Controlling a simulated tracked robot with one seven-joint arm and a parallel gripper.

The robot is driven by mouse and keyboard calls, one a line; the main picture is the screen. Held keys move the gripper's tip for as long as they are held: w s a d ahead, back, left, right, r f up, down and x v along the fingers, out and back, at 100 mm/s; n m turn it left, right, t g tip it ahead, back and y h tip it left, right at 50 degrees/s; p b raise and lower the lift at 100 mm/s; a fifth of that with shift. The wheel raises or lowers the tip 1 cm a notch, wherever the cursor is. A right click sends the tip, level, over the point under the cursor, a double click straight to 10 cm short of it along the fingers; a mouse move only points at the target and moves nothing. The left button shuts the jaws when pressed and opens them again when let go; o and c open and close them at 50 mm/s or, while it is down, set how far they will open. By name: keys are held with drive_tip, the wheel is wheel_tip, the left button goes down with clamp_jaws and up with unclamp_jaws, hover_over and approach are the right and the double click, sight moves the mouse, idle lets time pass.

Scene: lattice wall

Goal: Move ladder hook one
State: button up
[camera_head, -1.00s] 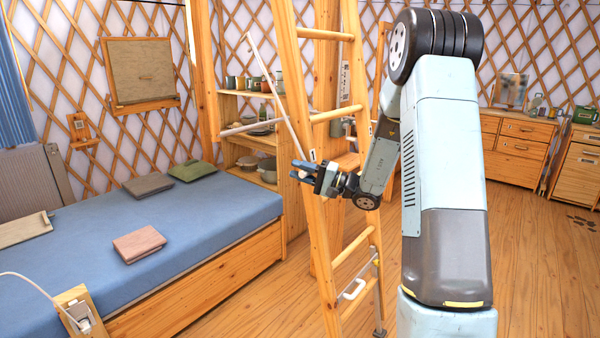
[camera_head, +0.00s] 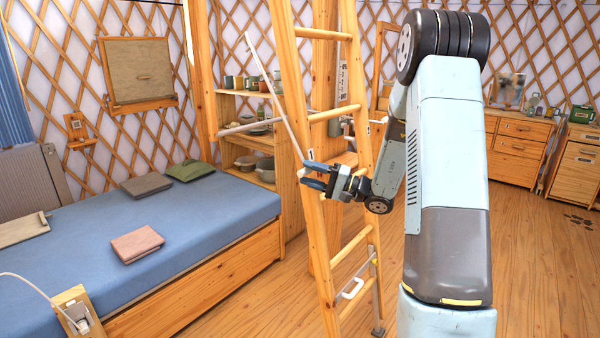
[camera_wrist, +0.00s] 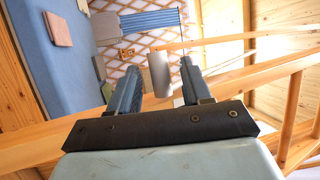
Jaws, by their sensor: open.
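A wooden ladder (camera_head: 293,100) stands upright in the middle of the head view. A hook with a white handle (camera_head: 351,289) is fixed low on it, below my gripper. My gripper (camera_head: 308,176) is open beside the ladder's left rail, at middle height. In the wrist view, a pale grey cylindrical grip (camera_wrist: 160,73) shows between the open fingers (camera_wrist: 161,85). Its small end (camera_head: 302,172) seems to show by the fingertips in the head view. I cannot tell whether the fingers touch it.
A thin pale rod (camera_head: 275,88) slants down beside the ladder, and another pale rod (camera_head: 250,126) runs sideways behind it. A bed with a blue mattress (camera_head: 210,220) is at left. Shelves (camera_head: 235,104) stand behind the ladder.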

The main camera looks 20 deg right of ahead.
drive_tip(key=v, duration=0.9)
drive_tip(key=shift+d, duration=0.25)
drive_tip(key=shift+s+f, duration=0.1)
